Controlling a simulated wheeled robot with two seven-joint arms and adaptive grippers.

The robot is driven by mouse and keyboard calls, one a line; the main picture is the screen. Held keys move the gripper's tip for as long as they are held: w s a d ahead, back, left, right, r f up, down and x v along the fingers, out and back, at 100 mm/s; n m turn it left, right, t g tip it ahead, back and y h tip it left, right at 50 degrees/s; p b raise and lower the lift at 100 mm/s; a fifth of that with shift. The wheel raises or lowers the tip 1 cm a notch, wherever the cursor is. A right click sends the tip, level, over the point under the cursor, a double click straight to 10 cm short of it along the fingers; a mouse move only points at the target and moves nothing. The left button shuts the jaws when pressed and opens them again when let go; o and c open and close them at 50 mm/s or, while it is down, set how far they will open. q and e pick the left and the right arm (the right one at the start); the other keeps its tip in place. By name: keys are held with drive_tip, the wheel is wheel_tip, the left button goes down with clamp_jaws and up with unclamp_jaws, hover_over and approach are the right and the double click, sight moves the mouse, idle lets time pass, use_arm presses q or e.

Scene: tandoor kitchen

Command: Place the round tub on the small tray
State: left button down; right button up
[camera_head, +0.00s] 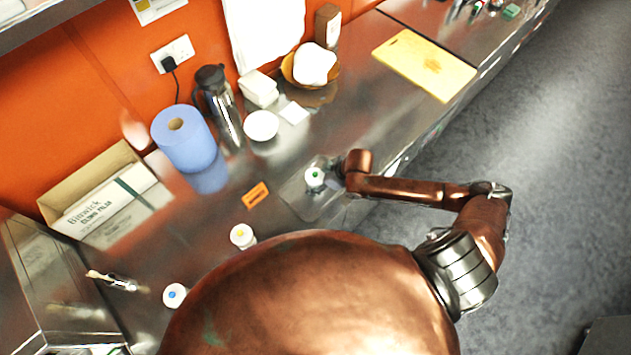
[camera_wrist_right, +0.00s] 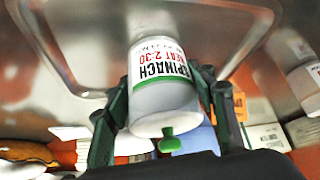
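The round tub (camera_head: 315,178) is white with a green knob on its lid. In the right wrist view the tub (camera_wrist_right: 165,85) shows a green-edged label reading "SPINACH" and appears upside down in the picture. My right gripper (camera_wrist_right: 165,90) has its dark fingers on both sides of the tub, close against its wall. The small tray (camera_head: 294,194) is a shiny metal tray on the counter under the tub; its rim (camera_wrist_right: 75,85) also shows behind the tub in the wrist view. I cannot tell whether the tub touches the tray. My left gripper is not in view.
A yellow-topped tub (camera_head: 242,236) and a blue-topped tub (camera_head: 175,295) stand to the left. An orange label (camera_head: 256,196) lies near the tray. A blue paper roll (camera_head: 184,140), a flask (camera_head: 220,105) and a white bowl (camera_head: 261,126) are along the wall. A cutting board (camera_head: 424,65) lies farther off.

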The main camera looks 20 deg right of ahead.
drive_tip(key=o, duration=0.4)
drive_tip(key=shift+r, duration=0.1)
drive_tip(key=v, duration=1.2)
drive_tip(key=shift+r, duration=0.15)
